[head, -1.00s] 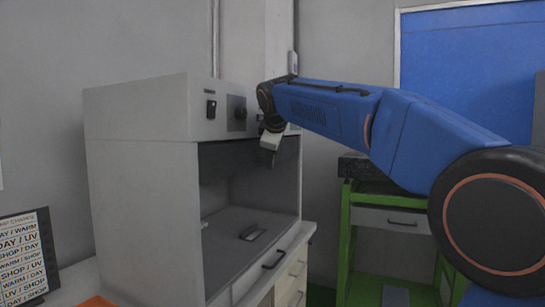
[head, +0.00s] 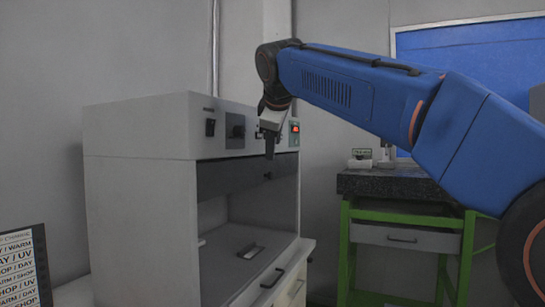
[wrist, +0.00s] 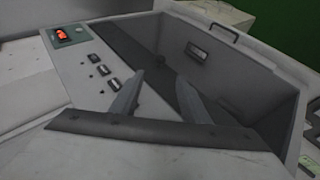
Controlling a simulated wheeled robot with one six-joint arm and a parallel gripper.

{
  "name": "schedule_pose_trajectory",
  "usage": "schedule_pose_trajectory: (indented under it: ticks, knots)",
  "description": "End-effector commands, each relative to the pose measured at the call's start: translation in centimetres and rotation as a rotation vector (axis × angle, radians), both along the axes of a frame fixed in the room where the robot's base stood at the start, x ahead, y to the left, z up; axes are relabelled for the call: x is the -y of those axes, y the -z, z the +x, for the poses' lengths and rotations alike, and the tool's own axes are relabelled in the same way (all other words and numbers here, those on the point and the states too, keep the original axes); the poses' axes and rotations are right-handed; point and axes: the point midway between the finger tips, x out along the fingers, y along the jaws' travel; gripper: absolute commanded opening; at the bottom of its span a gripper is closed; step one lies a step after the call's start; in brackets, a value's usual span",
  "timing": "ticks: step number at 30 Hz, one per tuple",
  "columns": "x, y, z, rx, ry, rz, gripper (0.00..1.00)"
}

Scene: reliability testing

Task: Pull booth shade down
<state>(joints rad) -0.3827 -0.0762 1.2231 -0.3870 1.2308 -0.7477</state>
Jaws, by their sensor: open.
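The booth is a light grey box (head: 140,215) with an open front, at the left of the head view. Its dark grey shade (head: 225,177) covers only the top strip of the opening, with a small knob (head: 268,175) near its right end. The shade also shows as a dark band in the wrist view (wrist: 135,48). My gripper (head: 270,150) is open and empty, pointing down in front of the control panel's lower edge, just above the knob in the picture. In the wrist view its two fingers (wrist: 157,92) are spread. I cannot tell whether they touch the shade.
The booth's panel has switches (head: 210,127) and a lit red display (wrist: 62,34). A green-framed table (head: 405,215) with a dark top stands at the right. A sign (head: 22,265) stands at the left edge.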

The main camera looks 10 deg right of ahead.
Motion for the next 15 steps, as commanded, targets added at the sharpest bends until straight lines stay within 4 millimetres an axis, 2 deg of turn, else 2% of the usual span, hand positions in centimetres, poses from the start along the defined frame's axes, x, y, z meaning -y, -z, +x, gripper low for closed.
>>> schedule_pose_trajectory:
  ticks: [6,15]
  knots:
    - [-0.2,-1.7,-1.9,0.0,0.0,0.0,0.42]
    - [-0.3,-2.1,-2.4,0.0,0.0,-0.001,0.42]
